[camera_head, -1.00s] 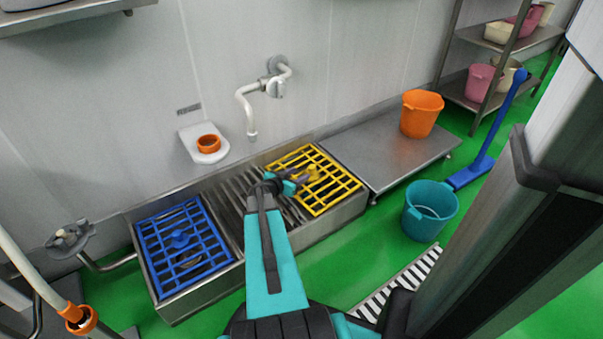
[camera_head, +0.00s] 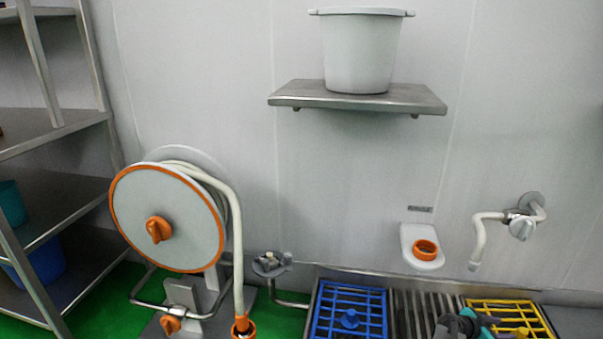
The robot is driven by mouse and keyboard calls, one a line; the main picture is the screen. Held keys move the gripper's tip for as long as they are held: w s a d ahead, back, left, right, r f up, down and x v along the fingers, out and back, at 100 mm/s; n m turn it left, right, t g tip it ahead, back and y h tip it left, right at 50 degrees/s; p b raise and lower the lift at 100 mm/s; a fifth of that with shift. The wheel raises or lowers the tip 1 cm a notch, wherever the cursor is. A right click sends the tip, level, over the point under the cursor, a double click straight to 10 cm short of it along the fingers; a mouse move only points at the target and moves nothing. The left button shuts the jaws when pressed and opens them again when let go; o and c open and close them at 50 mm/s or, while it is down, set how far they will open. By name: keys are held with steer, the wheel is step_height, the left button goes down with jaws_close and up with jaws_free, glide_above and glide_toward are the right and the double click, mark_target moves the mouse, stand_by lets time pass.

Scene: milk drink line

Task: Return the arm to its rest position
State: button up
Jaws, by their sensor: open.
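My gripper (camera_head: 466,325), dark with teal parts, shows at the bottom edge, right of the middle. It is open, and I see nothing held in it. It appears in front of the slatted metal section and the left edge of the yellow grate (camera_head: 533,312). The rest of my arm is below the picture and hidden.
A hose reel (camera_head: 190,225) stands at the left, its nozzle (camera_head: 243,328) hanging down. A metal rack (camera_head: 60,130) is at far left. A wall shelf (camera_head: 290,95) bears a grey pot (camera_head: 361,55). A wall tap (camera_head: 520,222) and orange-ringed holder (camera_head: 424,252) are above the basin.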

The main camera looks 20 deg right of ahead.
steer(key=w+a+r+n+t+p, duration=0.25)
steer(key=w+a+p, duration=0.25)
steer(key=w+a, duration=0.25)
steer(key=w+a+r+n+t+p, duration=0.1)
steer(key=w+a+r+p, duration=0.2)
steer(key=w+a+p, duration=0.4)
steer(key=w+a+r+n+y+p, duration=0.1)
steer(key=w+a+y+p, duration=0.1)
steer(key=a+p, duration=0.5)
steer(key=w+a+r+n+y+p, duration=0.1)
steer(key=w+a+p, duration=0.15)
steer(key=a, duration=0.85)
steer(key=s+a+r+n+g+y+p, duration=0.1)
steer(key=s+a+n+g+y+p, duration=0.1)
steer(key=s+a, duration=0.5)
steer(key=s+a+r+n+g+y+p, duration=0.1)
steer(key=s+a+n+y+p, duration=0.3)
steer(key=a, duration=1.3)
steer(key=s+a+r+n+g+y+p, duration=0.2)
steer(key=s+a+n+g+y+p, duration=0.1)
steer(key=s+a+n, duration=0.5)
steer(key=shift+s+a+y+p, duration=0.6)
steer(key=shift+s+a+p, duration=0.7)
steer(key=shift+s+a, duration=0.5)
steer(key=shift+w+a+n, duration=0.1)
steer(key=shift+w+n, duration=0.1)
steer(key=shift+n, duration=0.05)
